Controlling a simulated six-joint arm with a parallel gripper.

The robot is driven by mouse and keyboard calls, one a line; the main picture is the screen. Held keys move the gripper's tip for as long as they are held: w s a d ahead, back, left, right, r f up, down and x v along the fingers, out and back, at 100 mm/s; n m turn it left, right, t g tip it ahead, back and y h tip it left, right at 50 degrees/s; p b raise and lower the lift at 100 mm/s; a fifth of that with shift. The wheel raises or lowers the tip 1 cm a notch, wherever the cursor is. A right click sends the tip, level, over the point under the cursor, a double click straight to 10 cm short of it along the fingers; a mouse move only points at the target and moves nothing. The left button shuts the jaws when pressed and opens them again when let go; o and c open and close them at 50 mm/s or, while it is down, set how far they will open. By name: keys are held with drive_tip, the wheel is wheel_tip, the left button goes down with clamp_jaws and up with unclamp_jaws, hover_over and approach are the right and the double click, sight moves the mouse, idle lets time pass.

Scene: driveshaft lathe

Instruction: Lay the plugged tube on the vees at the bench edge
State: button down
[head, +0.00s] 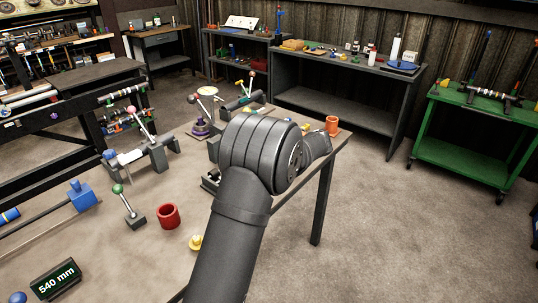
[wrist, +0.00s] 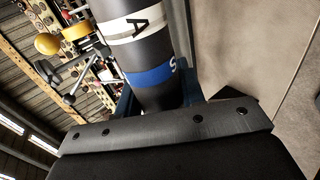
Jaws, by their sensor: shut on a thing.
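In the wrist view a dark tube (wrist: 152,55) runs up from my gripper (wrist: 165,118). It has a pale band lettered A and a blue band with a partly seen letter. The gripper is shut on it; a dark jaw plate with bolts crosses the lower picture and hides the tube's near end. Blue edges show on both sides behind the tube; I cannot tell what they belong to. In the head view my arm hides the gripper and the held tube. A dark bracket (head: 211,180) shows partly beside my arm; I cannot tell whether it is a vee.
On the bench stand a red cup (head: 168,216), a yellow piece (head: 196,242), a green-knobbed lever (head: 129,207), a stand with a light rod (head: 150,155), a blue block (head: 82,196) and a "540 mm" display (head: 55,279). An orange cup (head: 332,125) stands near the right edge. Floor beyond is clear.

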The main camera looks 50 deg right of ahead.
drive_tip(key=shift+f, duration=4.7)
drive_tip(key=c, duration=0.9)
unclamp_jaws()
drive_tip(key=shift+o, duration=0.2)
drive_tip(key=shift+f, duration=0.1)
drive_tip(key=shift+s+f, duration=0.2)
